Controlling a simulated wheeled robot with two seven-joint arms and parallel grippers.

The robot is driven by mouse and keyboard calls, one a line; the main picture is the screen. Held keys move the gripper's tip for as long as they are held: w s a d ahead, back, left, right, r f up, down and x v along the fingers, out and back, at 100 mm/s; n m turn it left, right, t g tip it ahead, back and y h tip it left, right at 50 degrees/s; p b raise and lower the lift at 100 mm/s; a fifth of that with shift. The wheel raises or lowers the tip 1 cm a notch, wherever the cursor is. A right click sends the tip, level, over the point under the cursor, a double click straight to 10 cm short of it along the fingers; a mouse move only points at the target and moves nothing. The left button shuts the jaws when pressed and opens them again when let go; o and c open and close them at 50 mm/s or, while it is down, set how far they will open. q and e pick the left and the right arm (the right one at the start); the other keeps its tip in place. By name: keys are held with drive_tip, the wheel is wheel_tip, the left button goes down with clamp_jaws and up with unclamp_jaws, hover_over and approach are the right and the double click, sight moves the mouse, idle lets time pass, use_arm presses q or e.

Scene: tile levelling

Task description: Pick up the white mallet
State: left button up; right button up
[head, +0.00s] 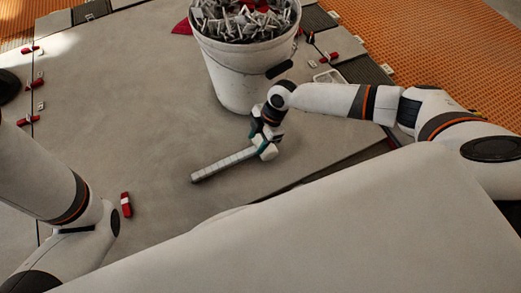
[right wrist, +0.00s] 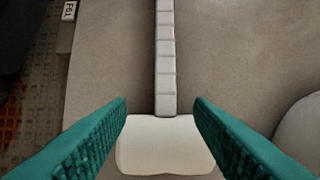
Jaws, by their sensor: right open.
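The white mallet (head: 222,165) lies on the grey tiled floor in front of the bucket, its ridged handle pointing toward the lower left in the head view. In the right wrist view its handle (right wrist: 166,60) runs up the picture from the pale, blocky head (right wrist: 165,150). My right gripper (head: 262,141) is at the head end of the mallet. Its green, textured fingers (right wrist: 160,106) are open, one on each side of the head and lower handle, with gaps beside the handle. My left arm shows at the left, but its gripper is out of view.
A white bucket (head: 235,78) full of grey clips stands just behind the mallet. A red wedge (head: 126,204) lies on the floor near my left arm. More red and white levelling pieces (head: 28,119) sit along the tile joints. Orange mesh matting (head: 440,50) lies beyond the tiles.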

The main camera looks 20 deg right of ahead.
sight(249, 151)
drive_tip(key=shift+a+f, duration=0.15)
drive_tip(key=shift+f, duration=0.35)
drive_tip(key=b+x, duration=0.5)
drive_tip(key=shift+w+a+f, duration=0.1)
drive_tip(key=shift+w, duration=0.2)
drive_tip(key=shift+c, duration=0.4)
drive_tip(key=c, duration=0.9)
clamp_jaws()
drive_tip(key=shift+r, duration=0.2)
